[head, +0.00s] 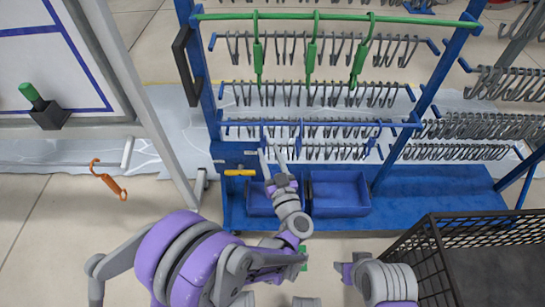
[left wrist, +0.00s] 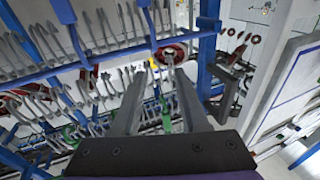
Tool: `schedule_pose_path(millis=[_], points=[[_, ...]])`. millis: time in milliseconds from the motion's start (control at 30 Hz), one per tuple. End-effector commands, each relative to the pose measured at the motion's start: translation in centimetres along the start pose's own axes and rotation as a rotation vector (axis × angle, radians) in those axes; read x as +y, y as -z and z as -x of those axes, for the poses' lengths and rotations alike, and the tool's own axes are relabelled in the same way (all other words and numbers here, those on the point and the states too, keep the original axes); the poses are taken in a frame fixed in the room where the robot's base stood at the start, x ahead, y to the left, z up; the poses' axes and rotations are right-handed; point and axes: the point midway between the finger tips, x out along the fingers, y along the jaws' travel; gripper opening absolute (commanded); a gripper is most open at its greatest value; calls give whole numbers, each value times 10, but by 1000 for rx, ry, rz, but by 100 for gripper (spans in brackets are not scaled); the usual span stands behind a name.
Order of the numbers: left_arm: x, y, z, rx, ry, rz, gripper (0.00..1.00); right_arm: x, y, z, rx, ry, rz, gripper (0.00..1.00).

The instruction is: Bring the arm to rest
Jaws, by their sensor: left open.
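My left gripper (head: 273,155) reaches up in front of the blue hook rack (head: 208,90), over the blue bins at its base. It is open. In the left wrist view its two grey fingers (left wrist: 164,75) stand apart with nothing between them. Rows of hooks show behind and beside the fingers there.
Green hooks (head: 313,55) hang from the rack's top green rail (head: 340,16). Grey hooks fill the rows below. Blue bins (head: 341,195) sit at the rack's base. A black mesh crate (head: 425,262) stands at lower right. An orange hook (head: 110,184) shows at left, near a white board (head: 50,65).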

Motion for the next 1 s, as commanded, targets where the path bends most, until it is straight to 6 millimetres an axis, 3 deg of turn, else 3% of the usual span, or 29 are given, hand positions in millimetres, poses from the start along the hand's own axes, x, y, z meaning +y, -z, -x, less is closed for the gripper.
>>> schedule_pose_path(millis=[367,633,800,867,1000], points=[[-1,6,-4,7,-20,2,44,0,0,0,0,0,0,50],[-3,63,-12,-25,-336,37,44,0,0,0,0,0,0,50],[-20,69,16,-209,-549,16,44,0,0,0,0,0,0,50],[-33,62,32,-305,-597,1,44,0,0,0,0,0,0,50],[-78,35,79,-573,-640,-43,44,0,0,0,0,0,0,50]])
